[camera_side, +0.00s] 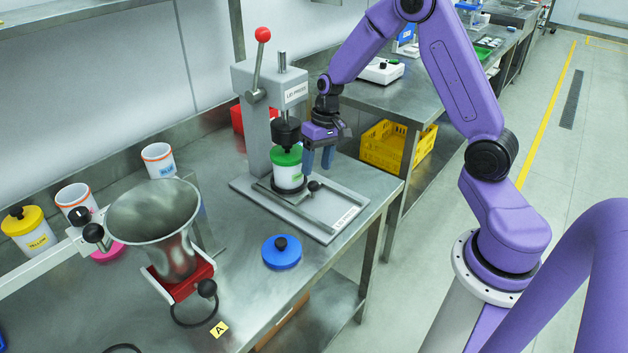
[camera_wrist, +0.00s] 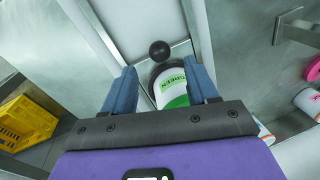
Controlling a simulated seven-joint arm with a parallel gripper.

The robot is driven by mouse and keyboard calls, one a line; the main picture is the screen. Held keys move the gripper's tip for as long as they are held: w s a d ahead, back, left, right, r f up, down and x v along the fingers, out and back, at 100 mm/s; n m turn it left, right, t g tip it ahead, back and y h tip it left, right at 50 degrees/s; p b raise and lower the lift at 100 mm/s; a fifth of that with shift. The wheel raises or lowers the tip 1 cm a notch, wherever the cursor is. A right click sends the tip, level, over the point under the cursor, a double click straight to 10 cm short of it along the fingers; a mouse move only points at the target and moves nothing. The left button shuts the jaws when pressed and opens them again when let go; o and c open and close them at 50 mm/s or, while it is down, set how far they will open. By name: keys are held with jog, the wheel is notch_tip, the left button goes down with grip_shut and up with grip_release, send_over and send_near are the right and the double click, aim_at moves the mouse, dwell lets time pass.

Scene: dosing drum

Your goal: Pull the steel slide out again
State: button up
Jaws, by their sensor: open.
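The lid press (camera_side: 292,95) stands on the bench with its base plate (camera_side: 325,230) reaching toward the front right. The steel slide (camera_side: 291,194) sits at the inner end of the base, under the press head. Its black knob (camera_side: 314,186) points outward; the knob also shows in the wrist view (camera_wrist: 159,50). A white jar (camera_side: 287,174) with a green lid (camera_side: 286,156) stands on the slide below the black press head. My gripper (camera_side: 319,166) is open and empty, fingers down, above and beside the knob. In the wrist view the knob lies beyond the fingertips (camera_wrist: 160,82), apart from them.
A steel funnel (camera_side: 155,212) on a red holder stands at left. A blue lid (camera_side: 281,252) lies in front of the press base. White jars (camera_side: 158,160) and a yellow-lidded jar (camera_side: 28,230) stand at the back left. The press's red-tipped lever (camera_side: 260,60) stands up.

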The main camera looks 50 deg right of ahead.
jog(key=shift+w+a+f, duration=0.1)
jog(key=shift+a+f, duration=0.05)
jog(key=shift+f, duration=0.75)
jog(key=shift+s+a+f, duration=0.1)
jog(key=shift+a+f, duration=0.1)
jog(key=shift+f, duration=0.75)
jog(key=shift+w+a+f, duration=0.1)
jog(key=shift+a+f, duration=0.05)
jog(key=shift+f, duration=0.75)
